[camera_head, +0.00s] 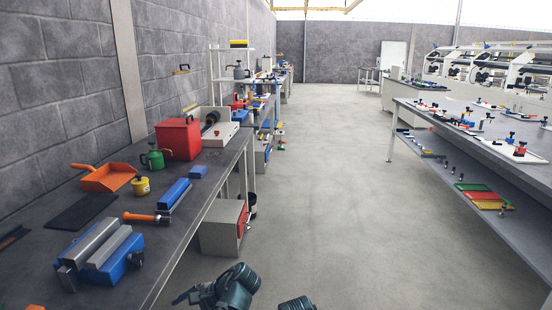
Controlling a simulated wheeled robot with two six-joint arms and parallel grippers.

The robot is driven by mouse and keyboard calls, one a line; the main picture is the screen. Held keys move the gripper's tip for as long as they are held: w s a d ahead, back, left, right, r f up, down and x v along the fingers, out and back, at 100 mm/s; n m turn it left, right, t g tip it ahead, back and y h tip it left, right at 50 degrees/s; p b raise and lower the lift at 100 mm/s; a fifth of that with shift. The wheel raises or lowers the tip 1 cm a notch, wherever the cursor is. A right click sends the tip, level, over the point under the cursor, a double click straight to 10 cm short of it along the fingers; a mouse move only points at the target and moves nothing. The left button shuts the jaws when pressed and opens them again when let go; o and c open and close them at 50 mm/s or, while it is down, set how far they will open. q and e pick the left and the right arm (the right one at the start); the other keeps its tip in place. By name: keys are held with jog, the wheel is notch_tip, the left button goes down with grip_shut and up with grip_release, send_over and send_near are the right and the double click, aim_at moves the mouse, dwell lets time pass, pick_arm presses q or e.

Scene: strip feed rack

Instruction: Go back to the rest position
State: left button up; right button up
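Dark grey-green joints of my own arms show at the bottom edge of the head view, one larger group left of centre and a small rounded piece to its right. No gripper fingertips can be made out. Whether either gripper holds anything is hidden below the picture. The arm parts show over the grey floor (330,215), apart in the picture from the workbench on the left.
The left workbench (160,235) holds a blue vise (125,262), an orange dustpan (103,177), a red box (179,138) and a green can (152,158). A long two-level table (450,130) stands right. The aisle between is clear.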

pick_arm(q)
jog(key=s+d+f+n+h, duration=0.5)
jog(key=d+f+n+h, duration=0.2)
jog(key=f+n+h, duration=0.15)
jog(key=s+d+r+m+p, duration=0.1)
jog(key=d+r+p, duration=0.3)
jog(key=r+p, duration=0.3)
jog(key=s+d+r+m+p, duration=0.1)
jog(key=s+d+r+p, duration=0.1)
jog(key=d+r+p, duration=0.2)
jog(key=s+d+r+m+p, duration=0.1)
jog(key=d+r+p, duration=0.3)
jog(key=r+p, duration=0.5)
jog(key=shift+s+r+g+p, duration=0.3)
jog(key=shift+s+r+p, duration=0.1)
jog(key=shift+s+r, duration=0.4)
jog(key=shift+d, duration=0.1)
